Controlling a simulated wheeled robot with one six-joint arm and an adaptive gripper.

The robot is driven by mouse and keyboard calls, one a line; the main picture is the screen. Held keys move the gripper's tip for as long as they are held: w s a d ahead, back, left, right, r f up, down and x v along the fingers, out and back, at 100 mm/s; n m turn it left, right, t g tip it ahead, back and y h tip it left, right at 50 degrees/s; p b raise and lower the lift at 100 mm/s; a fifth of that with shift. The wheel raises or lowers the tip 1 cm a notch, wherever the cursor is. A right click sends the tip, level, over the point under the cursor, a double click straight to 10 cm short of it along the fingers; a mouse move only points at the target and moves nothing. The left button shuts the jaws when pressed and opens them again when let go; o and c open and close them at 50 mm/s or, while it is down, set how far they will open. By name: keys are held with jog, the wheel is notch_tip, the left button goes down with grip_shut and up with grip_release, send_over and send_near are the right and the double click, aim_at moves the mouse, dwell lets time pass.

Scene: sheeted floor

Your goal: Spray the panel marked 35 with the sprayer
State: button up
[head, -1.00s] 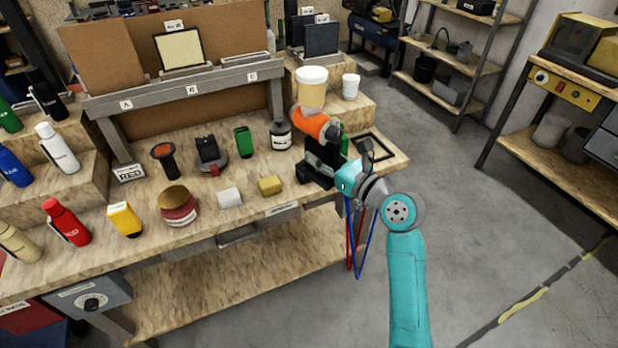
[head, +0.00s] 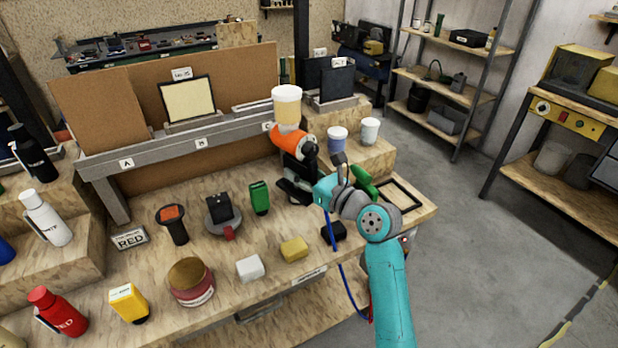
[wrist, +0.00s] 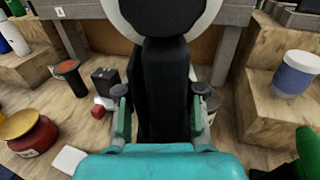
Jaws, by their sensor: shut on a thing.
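The sprayer has an orange and black body (head: 284,137) and a pale cup with a white lid (head: 287,104) on top. My gripper (head: 300,182) is shut on its black handle and holds it above the back right of the bench. In the wrist view, the dark handle (wrist: 163,75) stands between the fingers of my gripper (wrist: 158,92). A cream panel with a black frame (head: 187,100) stands on the rail, left of the sprayer. The small label (head: 182,74) above it seems to read 35. The sprayer's nozzle is hard to make out.
Bottles, tins and blocks crowd the bench (head: 220,262). A black frame (head: 402,195) lies at its right end. Floor to the right is clear.

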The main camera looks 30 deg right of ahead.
jog(key=shift+x, duration=0.8)
jog(key=a, duration=2)
jog(key=shift+s+r, duration=0.15)
jog(key=shift+s, duration=0.05)
jog(key=shift+o, duration=0.8)
grip_shut()
jog(key=shift+d, duration=10.1)
jog(key=shift+r, duration=0.1)
